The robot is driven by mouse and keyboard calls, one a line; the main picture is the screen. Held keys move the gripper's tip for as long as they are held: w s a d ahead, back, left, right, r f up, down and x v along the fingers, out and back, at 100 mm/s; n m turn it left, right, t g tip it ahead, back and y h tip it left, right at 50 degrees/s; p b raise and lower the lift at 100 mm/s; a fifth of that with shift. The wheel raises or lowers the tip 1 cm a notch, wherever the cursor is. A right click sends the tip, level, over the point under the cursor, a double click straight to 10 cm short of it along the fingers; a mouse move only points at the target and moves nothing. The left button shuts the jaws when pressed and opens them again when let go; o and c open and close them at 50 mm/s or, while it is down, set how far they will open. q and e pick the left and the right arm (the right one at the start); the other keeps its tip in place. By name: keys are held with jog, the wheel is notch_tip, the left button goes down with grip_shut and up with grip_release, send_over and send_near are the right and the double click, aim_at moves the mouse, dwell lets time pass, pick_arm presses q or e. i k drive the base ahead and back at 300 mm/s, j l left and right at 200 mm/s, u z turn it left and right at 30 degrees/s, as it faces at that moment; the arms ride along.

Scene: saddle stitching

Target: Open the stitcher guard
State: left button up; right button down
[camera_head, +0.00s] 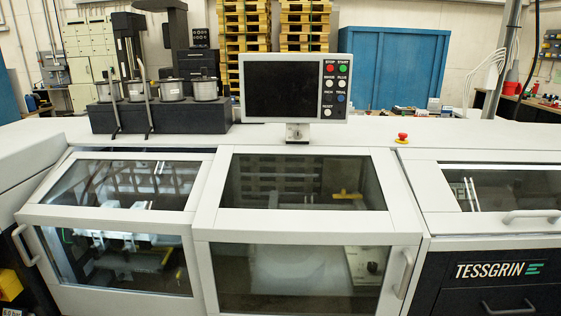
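The stitcher stands across the front of the camera_head view. Its middle guard (306,230) is a light grey frame with dark windows, and it sits closed. A vertical handle (405,273) is on the right side of its front. The left guard (117,221) is also closed, with a handle (25,246) at its left edge. The right guard (490,187) is closed, with a horizontal handle (532,216). I cannot tell which one the task calls the stitcher guard. Neither of my grippers is in view.
A control panel (291,88) with a dark screen and coloured buttons stands on top at the back. A red emergency button (402,137) is to its right. A dark block (160,117) with several metal cylinders stands at the left. Pallets and a blue cabinet (393,66) are behind.

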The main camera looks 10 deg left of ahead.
aim_at(107, 233)
jog(key=u, duration=1.45)
